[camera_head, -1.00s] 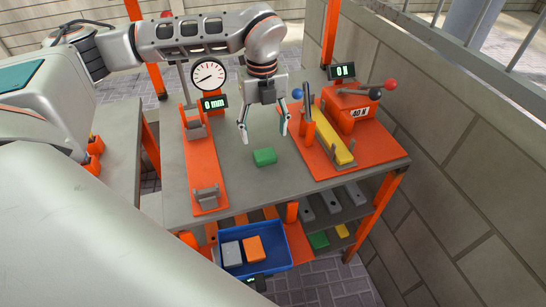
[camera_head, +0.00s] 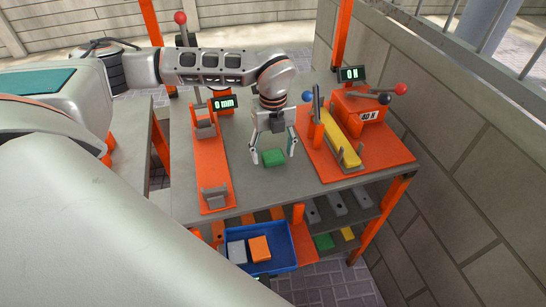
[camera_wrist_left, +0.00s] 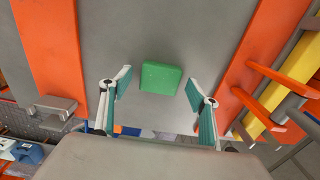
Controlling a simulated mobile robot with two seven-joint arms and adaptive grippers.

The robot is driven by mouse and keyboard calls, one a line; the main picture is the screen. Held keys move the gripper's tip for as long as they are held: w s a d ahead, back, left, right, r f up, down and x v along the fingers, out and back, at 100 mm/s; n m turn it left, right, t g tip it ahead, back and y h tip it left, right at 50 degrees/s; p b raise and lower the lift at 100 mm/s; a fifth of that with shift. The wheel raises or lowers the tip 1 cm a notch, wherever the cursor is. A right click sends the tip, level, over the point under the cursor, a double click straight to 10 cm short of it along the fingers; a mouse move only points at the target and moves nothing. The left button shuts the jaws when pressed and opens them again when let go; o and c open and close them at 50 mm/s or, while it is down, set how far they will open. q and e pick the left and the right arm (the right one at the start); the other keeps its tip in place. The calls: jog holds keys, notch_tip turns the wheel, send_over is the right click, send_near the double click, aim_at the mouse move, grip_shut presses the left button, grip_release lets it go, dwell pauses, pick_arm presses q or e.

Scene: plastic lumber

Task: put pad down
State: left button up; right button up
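The green pad (camera_head: 273,158) lies flat on the grey tabletop (camera_head: 245,190), between the two orange plates. My left gripper (camera_head: 273,155) is open above it, one finger to each side of the pad in the head view. In the left wrist view the pad (camera_wrist_left: 160,77) shows whole, between and just beyond the open fingertips (camera_wrist_left: 159,80). A gap shows on both sides, and nothing is held. Whether the fingertips touch the table cannot be told. My right gripper is not in view.
An orange plate with grey supports (camera_head: 214,196) stands left. A yellow bar (camera_head: 341,143) lies on the orange base at right, beside an orange box with levers (camera_head: 360,110). A blue bin (camera_head: 283,262) with a grey and an orange block sits below the front edge.

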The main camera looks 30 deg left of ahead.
pick_arm(q)
jog(key=c, duration=1.2)
jog(key=shift+o, duration=0.2)
jog(key=shift+r, duration=0.1)
